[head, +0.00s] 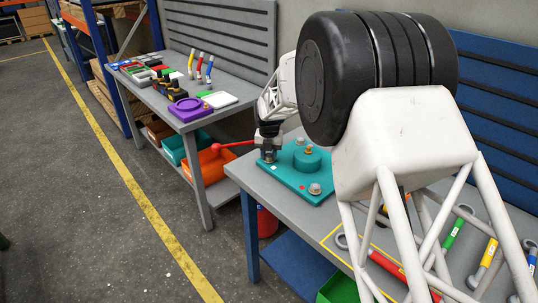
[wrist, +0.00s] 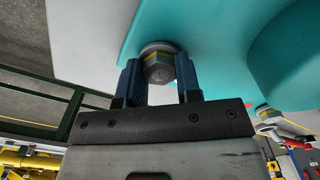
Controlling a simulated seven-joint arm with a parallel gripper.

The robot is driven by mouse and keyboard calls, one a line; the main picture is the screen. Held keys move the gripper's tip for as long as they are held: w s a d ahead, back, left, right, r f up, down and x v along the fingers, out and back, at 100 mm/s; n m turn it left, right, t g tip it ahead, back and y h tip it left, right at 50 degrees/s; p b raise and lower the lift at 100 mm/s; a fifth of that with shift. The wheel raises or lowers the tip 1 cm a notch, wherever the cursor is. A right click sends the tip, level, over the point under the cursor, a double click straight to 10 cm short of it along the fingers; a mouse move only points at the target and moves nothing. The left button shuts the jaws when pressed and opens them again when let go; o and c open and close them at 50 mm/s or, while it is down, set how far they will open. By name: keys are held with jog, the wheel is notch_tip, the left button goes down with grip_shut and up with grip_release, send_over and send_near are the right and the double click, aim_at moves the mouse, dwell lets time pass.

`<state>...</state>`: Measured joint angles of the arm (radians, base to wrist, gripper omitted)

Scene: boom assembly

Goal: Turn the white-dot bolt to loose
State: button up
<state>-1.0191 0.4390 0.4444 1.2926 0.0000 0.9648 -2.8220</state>
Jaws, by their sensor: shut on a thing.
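The teal plate (head: 297,180) lies on the grey bench with a raised round boss. My gripper (head: 268,153) points down over the plate's far left corner. In the wrist view, my gripper (wrist: 160,80) has its two blue fingers on either side of a grey bolt head (wrist: 158,65) with a yellow band, shut on it. A small white mark shows on the plate close to this corner; the bolt itself is hidden in the head view. Another bolt (head: 315,188) stands at the near corner beside a red dot. A brass-coloured bolt (head: 309,149) shows by the boss.
A red bar (head: 230,145) extends left of my gripper; I cannot tell what it joins. Coloured-handled tools, including a red one (head: 390,266), lie on the near bench. A second bench (head: 203,122) holds a purple part (head: 190,109). My arm covers much of the right side.

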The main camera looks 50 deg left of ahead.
aim_at(269, 155)
jog(key=shift+d+f+n, duration=0.1)
jog(key=shift+f+n, duration=0.25)
jog(key=shift+n, duration=0.55)
jog(key=o, duration=0.9)
jog(key=shift+r, duration=0.3)
jog(key=shift+r, duration=3.7)
